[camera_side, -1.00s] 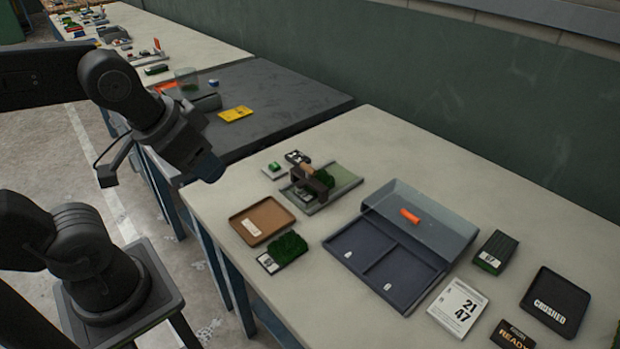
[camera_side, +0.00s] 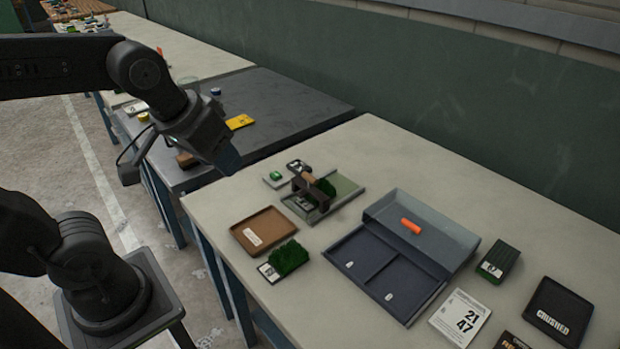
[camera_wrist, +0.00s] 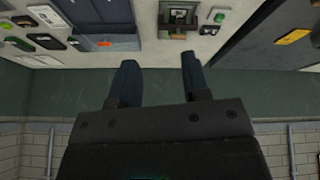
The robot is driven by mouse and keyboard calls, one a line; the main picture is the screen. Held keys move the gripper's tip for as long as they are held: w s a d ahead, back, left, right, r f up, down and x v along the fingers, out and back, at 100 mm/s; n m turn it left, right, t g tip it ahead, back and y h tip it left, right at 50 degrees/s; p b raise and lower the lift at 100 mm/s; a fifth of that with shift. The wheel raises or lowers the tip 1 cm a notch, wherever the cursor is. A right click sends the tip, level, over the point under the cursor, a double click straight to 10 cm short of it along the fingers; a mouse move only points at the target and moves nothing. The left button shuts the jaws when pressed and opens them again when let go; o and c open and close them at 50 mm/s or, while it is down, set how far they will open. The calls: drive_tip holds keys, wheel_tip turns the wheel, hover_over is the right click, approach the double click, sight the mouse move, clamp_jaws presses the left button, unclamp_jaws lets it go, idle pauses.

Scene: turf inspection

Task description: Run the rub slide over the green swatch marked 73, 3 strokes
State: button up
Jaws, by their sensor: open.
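The rub slide (camera_side: 313,187), a dark block with a tan wooden handle, sits across a green-grey track at the back left of the pale table. A green swatch with a white label lies in the track (camera_side: 346,186) under and beside it; I cannot read its number. Another green turf swatch (camera_side: 289,257) with a white label lies at the table's front edge. My gripper (camera_side: 226,165) hangs in the air to the left of the slide, apart from it. In the wrist view my gripper (camera_wrist: 158,70) is open and empty, and the rub slide (camera_wrist: 180,18) shows upside down beyond the fingers.
A brown tray (camera_side: 240,240) is in front of the track. A dark two-part tray (camera_side: 345,275) with a clear raised bin and orange piece (camera_side: 411,226) stands to the right. A small green swatch (camera_side: 498,258), a number card (camera_side: 459,317) and a CRUSHED tray (camera_side: 557,310) are farther right.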

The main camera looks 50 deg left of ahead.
drive_tip(key=w+a+n+g, duration=0.1)
drive_tip(key=w+a+n, duration=0.1)
drive_tip(key=w+n, duration=0.65)
drive_tip(key=n+g, duration=0.2)
drive_tip(key=n, duration=0.5)
approach(309, 176)
drive_tip(key=f, duration=0.3)
drive_tip(key=w+f, duration=0.1)
drive_tip(key=f, duration=0.4)
drive_tip(key=shift+w+f, duration=0.4)
clamp_jaws()
